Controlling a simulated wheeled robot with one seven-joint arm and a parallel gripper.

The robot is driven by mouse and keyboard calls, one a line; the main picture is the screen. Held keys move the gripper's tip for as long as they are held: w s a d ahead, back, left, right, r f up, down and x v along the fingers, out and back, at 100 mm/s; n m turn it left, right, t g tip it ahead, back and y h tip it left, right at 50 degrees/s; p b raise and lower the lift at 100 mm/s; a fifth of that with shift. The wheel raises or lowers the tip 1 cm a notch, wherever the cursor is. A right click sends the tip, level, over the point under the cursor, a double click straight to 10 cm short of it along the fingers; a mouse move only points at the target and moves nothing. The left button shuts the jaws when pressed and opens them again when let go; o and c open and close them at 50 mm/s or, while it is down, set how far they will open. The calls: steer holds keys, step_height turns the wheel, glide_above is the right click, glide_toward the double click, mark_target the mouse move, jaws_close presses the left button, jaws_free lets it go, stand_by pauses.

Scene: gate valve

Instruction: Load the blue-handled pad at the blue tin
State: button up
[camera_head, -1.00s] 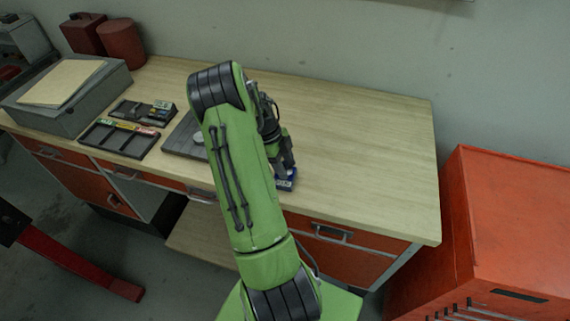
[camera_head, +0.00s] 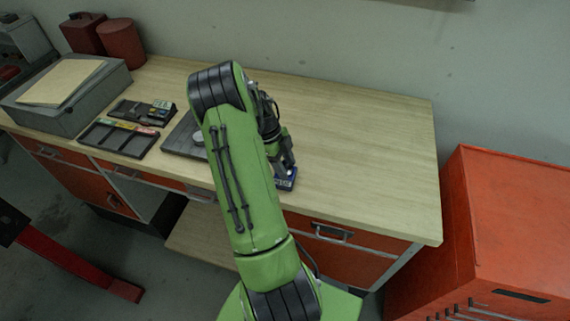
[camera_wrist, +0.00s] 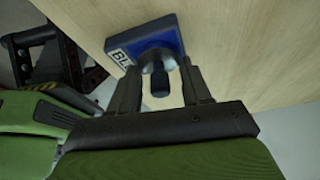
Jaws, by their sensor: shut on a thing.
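The blue tin (camera_head: 286,181) stands near the front edge of the workbench, just right of my arm. In the wrist view the blue tin (camera_wrist: 172,40) has a white label with dark letters, partly cut off by a finger. My gripper (camera_wrist: 160,88) is over the tin, its two fingers either side of a dark upright handle (camera_wrist: 159,83), and is shut on it. The handle looks dark here, not clearly blue. A grey round part below it lies over the tin's top; I cannot tell whether it touches. In the head view my gripper (camera_head: 284,160) is partly hidden by my arm.
Left of my arm are a dark grey plate (camera_head: 180,140), partly hidden, a compartmented black tray (camera_head: 118,140) and a smaller tray (camera_head: 140,112). A grey box (camera_head: 68,100) is farther left. The bench (camera_head: 370,150) right of the tin is clear. An orange cabinet (camera_head: 520,220) stands at right.

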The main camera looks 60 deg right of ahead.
mark_target(285, 161)
stand_by(0.6)
steer(key=shift+r+p, duration=1.8)
steer(key=shift+r, duration=1.8)
steer(key=shift+f, duration=0.1)
